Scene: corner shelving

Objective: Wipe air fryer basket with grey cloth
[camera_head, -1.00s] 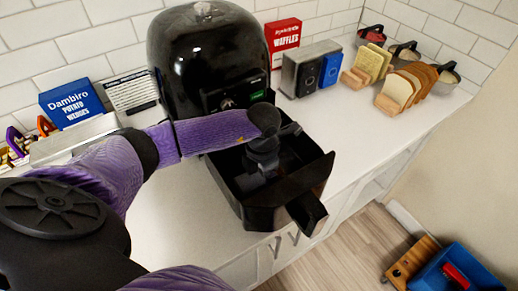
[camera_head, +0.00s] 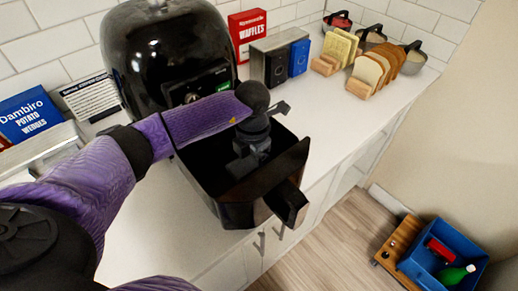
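The black air fryer (camera_head: 165,65) stands on the white counter. Its black basket (camera_head: 288,165) is pulled out at the front, with the handle (camera_head: 288,205) toward me. My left arm, in a purple sleeve, reaches across from the left. My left gripper (camera_head: 242,165) points down into the basket opening; it is dark against the dark interior, so its fingers are hard to make out. I cannot make out a grey cloth in the gripper or in the basket. My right gripper is not in view.
A red waffles box (camera_head: 247,33), a silver and black appliance (camera_head: 275,65), bread slices in racks (camera_head: 375,70) and pots stand along the back right. A blue potato wedges box (camera_head: 28,115) is at left. A blue bin (camera_head: 445,255) sits on the floor at lower right.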

